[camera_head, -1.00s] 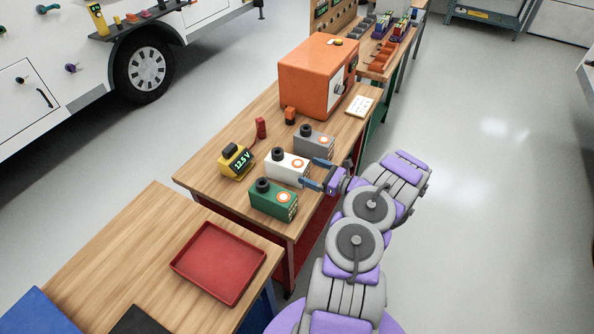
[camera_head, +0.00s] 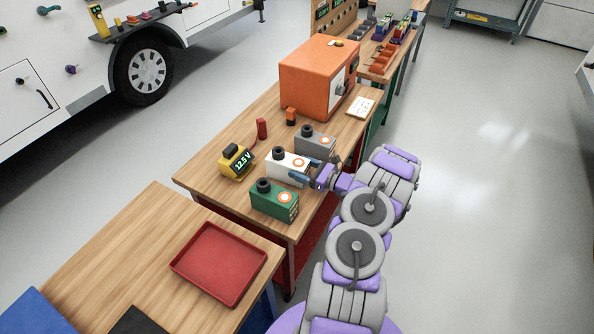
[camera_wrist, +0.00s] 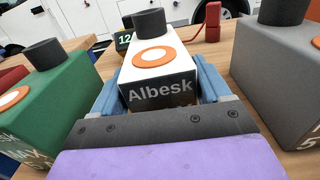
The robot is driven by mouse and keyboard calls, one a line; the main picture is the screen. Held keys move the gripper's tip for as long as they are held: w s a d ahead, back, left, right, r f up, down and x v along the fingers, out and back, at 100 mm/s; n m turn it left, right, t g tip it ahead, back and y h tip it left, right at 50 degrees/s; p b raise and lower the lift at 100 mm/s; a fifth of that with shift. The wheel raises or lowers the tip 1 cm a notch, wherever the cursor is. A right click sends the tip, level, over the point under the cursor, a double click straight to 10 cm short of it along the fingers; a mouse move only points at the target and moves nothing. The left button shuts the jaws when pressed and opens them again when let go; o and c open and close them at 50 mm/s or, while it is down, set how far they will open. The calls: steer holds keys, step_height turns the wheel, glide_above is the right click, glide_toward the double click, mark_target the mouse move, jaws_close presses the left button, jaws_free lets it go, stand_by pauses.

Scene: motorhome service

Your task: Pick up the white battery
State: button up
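The white battery (camera_head: 286,165) stands upright on the wooden workbench (camera_head: 222,200) between a green battery (camera_head: 272,202) and a grey battery (camera_head: 315,142). It has a black cap and an orange ring on top. In the wrist view the white battery (camera_wrist: 160,75) shows "Albesk" on its near face. My gripper (camera_head: 308,171) is open at the battery's near end, with one blue finger along each side. It also shows in the wrist view (camera_wrist: 160,90). Contact with the sides cannot be made out. The lower part of the battery is hidden by my gripper.
A yellow meter (camera_head: 236,161) reading 12.5 V stands behind the battery, with a red probe (camera_head: 261,128) near it. A large orange box (camera_head: 312,78) stands farther along the bench. A red tray (camera_head: 218,262) lies on the nearer table. The green and grey batteries flank closely.

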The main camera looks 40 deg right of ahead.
steer(key=shift+a+r, duration=0.2)
steer(key=shift+a, duration=0.15)
steer(key=c, duration=0.3)
steer(key=shift+d+f, duration=0.2)
steer(key=shift+d, duration=0.3)
steer(key=c, duration=0.7)
steer(key=shift+a, duration=0.15)
jaws_close()
steer(key=shift+r, duration=0.15)
